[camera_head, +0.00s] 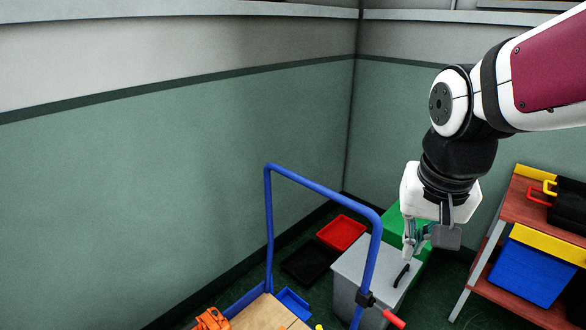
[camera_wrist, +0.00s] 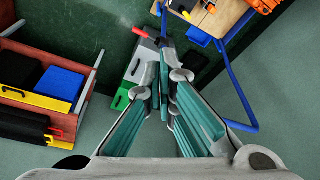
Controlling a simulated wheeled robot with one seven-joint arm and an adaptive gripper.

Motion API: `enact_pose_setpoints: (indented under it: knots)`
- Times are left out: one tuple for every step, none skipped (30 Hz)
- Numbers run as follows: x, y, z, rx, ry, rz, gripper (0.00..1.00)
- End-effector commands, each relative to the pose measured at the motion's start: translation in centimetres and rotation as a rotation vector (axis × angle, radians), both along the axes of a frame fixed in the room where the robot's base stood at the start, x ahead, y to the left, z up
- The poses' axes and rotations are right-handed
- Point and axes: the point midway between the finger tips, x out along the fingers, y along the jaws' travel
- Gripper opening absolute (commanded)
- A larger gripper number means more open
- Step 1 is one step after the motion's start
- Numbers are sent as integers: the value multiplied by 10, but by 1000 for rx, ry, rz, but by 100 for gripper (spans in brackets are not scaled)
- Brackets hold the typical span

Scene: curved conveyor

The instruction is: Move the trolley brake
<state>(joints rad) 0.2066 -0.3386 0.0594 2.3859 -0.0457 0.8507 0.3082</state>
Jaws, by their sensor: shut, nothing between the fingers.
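The trolley shows its blue tubular handle frame (camera_head: 318,187) and wooden deck (camera_head: 262,316) at the bottom of the head view. A red-ended brake lever (camera_head: 394,319) joins a black clamp (camera_head: 365,299) low on the right upright. In the wrist view, the red lever end (camera_wrist: 141,32) shows left of the fingertips, and the blue frame (camera_wrist: 236,92) is on the right. My gripper (camera_head: 410,252) points down, above and right of the brake in the head view, apart from it. Its fingers (camera_wrist: 164,48) are shut and empty, hiding part of the area around the clamp.
A grey box (camera_head: 349,268) with a black handle and a green box (camera_head: 393,226) stand below my gripper. Red (camera_head: 341,233) and black trays lie on the floor by the walls. A wooden shelf (camera_head: 520,210) with blue and black bins stands right.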

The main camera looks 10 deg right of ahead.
Motion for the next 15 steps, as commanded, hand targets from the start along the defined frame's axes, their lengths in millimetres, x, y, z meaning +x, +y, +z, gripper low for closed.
enact_pose_setpoints:
  knots:
    - [15,-8,-18,8,18,-46,0]
    - [22,-12,-25,13,24,-75,0]
    - [31,-18,-35,19,33,-111,0]
    - [38,-22,-43,23,38,-137,0]
    - [45,-27,-51,28,44,-166,0]
    - [54,-33,-62,36,53,-202,0]
    - [61,-37,-71,41,58,-229,0]
    - [67,-42,-79,47,63,-257,0]
    - [75,-48,-92,54,72,-294,0]
    - [81,-53,-101,61,77,-322,0]
    - [87,-58,-110,67,82,-349,0]
    - [94,-64,-124,76,91,-386,0]
    - [99,-69,-133,83,96,-413,0]
    - [104,-74,-144,89,101,-441,0]
    - [110,-81,-158,99,109,-478,0]
